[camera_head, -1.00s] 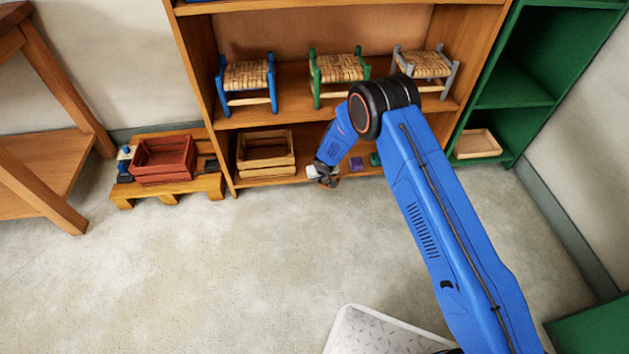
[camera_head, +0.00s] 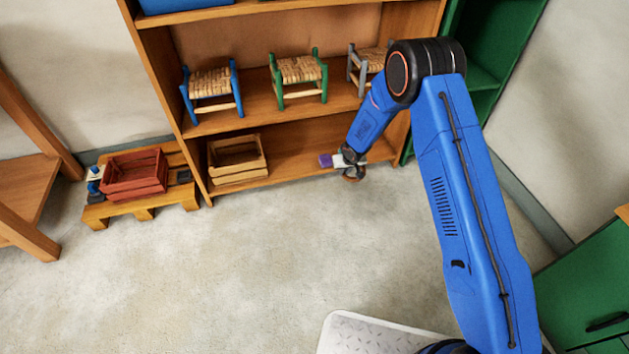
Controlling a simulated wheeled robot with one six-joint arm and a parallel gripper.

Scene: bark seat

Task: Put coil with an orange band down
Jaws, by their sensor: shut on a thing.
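My gripper (camera_head: 352,167) is at the front edge of the lower shelf of the wooden shelf unit (camera_head: 290,178), right of centre. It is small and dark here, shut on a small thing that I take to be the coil. A pale patch shows at the gripper's left side and a brownish rounded part below it. I cannot tell which of these is the coil, and no orange band can be made out. A small purple block (camera_head: 326,161) is on the lower shelf just left of the gripper.
A wooden crate (camera_head: 237,174) stands on the lower shelf at left. Blue (camera_head: 212,88), green (camera_head: 298,80) and grey (camera_head: 368,64) stools with woven seats stand on the shelf above. A red crate (camera_head: 135,187) sits on a pallet (camera_head: 140,207). The floor in front is clear.

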